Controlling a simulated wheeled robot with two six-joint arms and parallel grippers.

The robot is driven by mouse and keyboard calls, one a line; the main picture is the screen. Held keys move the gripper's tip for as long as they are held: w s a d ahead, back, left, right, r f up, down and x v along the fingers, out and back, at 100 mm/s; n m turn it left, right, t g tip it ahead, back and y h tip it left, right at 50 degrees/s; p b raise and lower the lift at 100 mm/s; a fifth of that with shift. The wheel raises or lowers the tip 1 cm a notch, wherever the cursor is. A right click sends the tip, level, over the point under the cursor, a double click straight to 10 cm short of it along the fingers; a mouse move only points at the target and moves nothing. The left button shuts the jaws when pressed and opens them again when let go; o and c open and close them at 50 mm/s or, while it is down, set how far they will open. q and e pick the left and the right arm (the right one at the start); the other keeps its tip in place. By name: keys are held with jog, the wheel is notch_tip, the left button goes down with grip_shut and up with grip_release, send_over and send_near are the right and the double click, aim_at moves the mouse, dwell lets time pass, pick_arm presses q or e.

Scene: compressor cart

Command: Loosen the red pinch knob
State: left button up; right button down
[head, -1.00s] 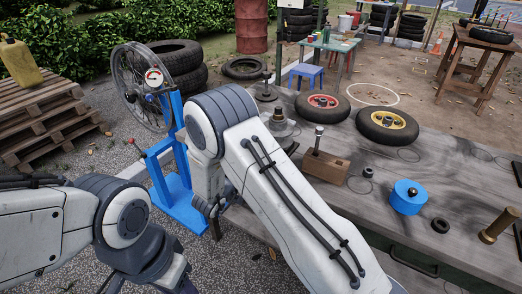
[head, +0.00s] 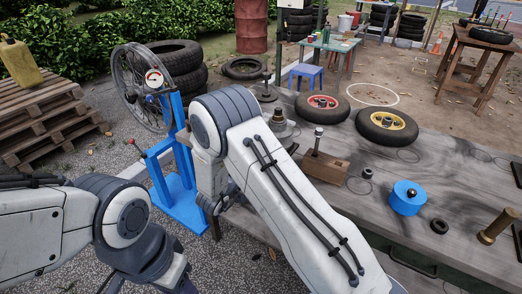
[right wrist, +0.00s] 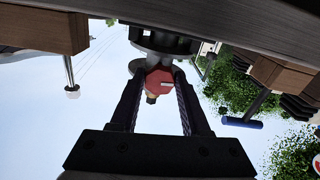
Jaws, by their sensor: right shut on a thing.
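The red pinch knob (right wrist: 160,80) shows in the right wrist view, below a dark round fitting (right wrist: 165,42). A small yellowish end piece (right wrist: 151,97) sticks out at its near side. My right gripper (right wrist: 157,76) has its two dark fingers closed on either side of the knob. In the head view my right arm hides this gripper and the knob.
The wooden bench (head: 345,205) carries a wood block with a metal post (head: 325,167), a blue cylinder (head: 407,198), and two small wheels (head: 387,126). A blue stand (head: 180,200) with a spoked wheel (head: 137,85) stands left of my right arm. Gravel ground lies between.

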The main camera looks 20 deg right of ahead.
jog(key=n+p, duration=0.1)
jog(key=n, duration=0.1)
jog(key=n+p, duration=0.1)
jog(key=p, duration=0.1)
jog(key=shift+s+r+n, duration=0.1)
jog(key=shift+r+n, duration=0.1)
jog(key=shift+n, duration=0.2)
jog(key=n+p, duration=0.3)
jog(key=shift+n, duration=0.3)
jog(key=n+p, duration=0.3)
jog(key=n, duration=0.2)
jog(key=shift+s+d, duration=0.1)
jog(key=shift+f+n+p, duration=0.1)
jog(key=shift+n+p, duration=0.75)
jog(key=shift+n, duration=1.25)
jog(key=shift+c, duration=1.9)
grip_release()
